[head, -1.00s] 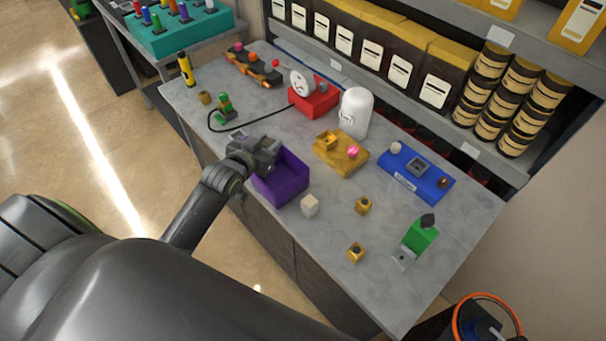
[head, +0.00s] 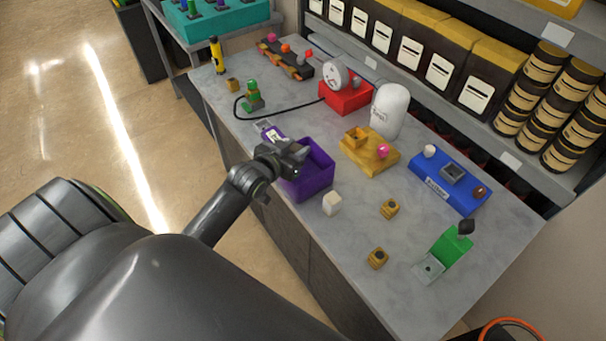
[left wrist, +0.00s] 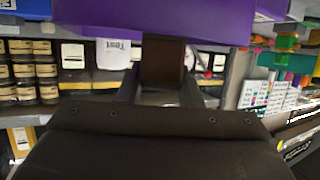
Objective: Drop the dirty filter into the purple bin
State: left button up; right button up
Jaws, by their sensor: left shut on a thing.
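The purple bin (head: 312,181) stands at the near left edge of the grey table. My left gripper (head: 298,152) is over its rim and hides part of the opening. In the left wrist view the gripper (left wrist: 162,80) is shut on a dark brown piece, which looks like the dirty filter (left wrist: 163,60). The bin's purple wall (left wrist: 150,18) fills the top of that view, close to the held piece. I cannot tell how far inside the bin the piece is. In the head view the piece is hidden by the gripper. My right gripper is not in view.
A white block (head: 332,203) lies close beside the bin. A yellow stand (head: 368,158), a white dome (head: 390,110), a red base (head: 347,97) and a blue tray (head: 432,188) stand further back. A green stand (head: 450,249) is at the near right.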

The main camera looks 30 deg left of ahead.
pick_arm(q)
jog(key=shift+r, duration=0.1)
jog(key=o, duration=1.1)
jog(key=shift+s, duration=0.15)
jog(key=shift+s, duration=0.3)
jog(key=b+v, duration=0.1)
jog(key=v, duration=1.5)
jog(key=shift+s+r+b, duration=0.2)
jog(key=shift+s+b, duration=0.05)
jog(key=shift+b, duration=0.1)
